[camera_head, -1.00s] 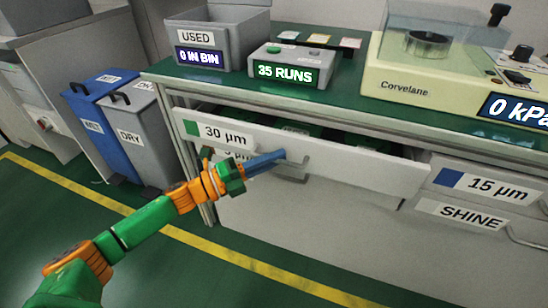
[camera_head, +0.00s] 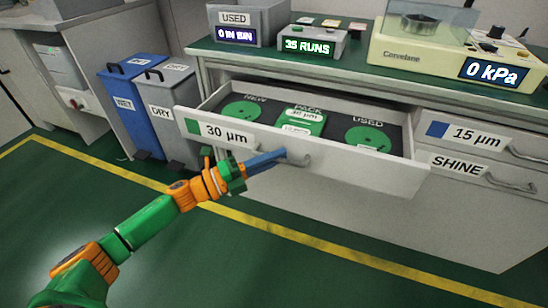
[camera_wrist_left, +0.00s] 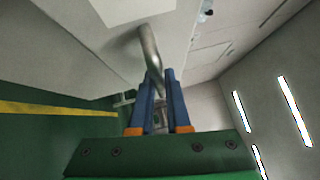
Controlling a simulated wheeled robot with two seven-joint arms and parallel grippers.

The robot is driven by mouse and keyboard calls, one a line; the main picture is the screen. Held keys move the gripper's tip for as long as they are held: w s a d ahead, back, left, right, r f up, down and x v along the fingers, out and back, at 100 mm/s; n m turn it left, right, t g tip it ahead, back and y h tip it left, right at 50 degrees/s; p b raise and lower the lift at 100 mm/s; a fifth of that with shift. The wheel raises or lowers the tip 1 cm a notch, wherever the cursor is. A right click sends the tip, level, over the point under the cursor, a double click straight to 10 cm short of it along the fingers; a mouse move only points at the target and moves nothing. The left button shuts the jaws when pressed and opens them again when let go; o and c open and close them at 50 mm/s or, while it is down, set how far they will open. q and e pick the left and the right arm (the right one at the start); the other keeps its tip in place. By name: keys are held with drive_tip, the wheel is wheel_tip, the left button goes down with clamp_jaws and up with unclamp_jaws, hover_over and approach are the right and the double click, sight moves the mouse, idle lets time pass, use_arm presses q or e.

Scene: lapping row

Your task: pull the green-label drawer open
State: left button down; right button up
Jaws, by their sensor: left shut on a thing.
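The green-label drawer (camera_head: 345,166), marked 30 µm, stands well out from the cabinet. Inside it are a green disc (camera_head: 241,111) at the left, a green pack (camera_head: 303,119) in the middle and another green disc (camera_head: 367,138) at the right. My left gripper (camera_head: 281,154) is shut on the drawer's handle (camera_head: 300,161). In the left wrist view the blue fingers (camera_wrist_left: 160,100) close around the grey metal handle (camera_wrist_left: 150,48). My right gripper is in neither view.
The 15 µm drawer (camera_head: 509,149) at the right is shut. A blue WET bin (camera_head: 128,105) and a grey DRY bin (camera_head: 172,120) stand left of the cabinet. A used bin, a run counter and a cream machine (camera_head: 415,60) stand on the counter. Green floor in front is clear.

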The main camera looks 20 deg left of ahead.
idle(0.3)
use_arm(q)
drive_tip(key=c, duration=0.9)
unclamp_jaws()
drive_tip(key=v, duration=0.7)
drive_tip(key=shift+s, duration=0.1)
drive_tip(key=shift+a, duration=0.1)
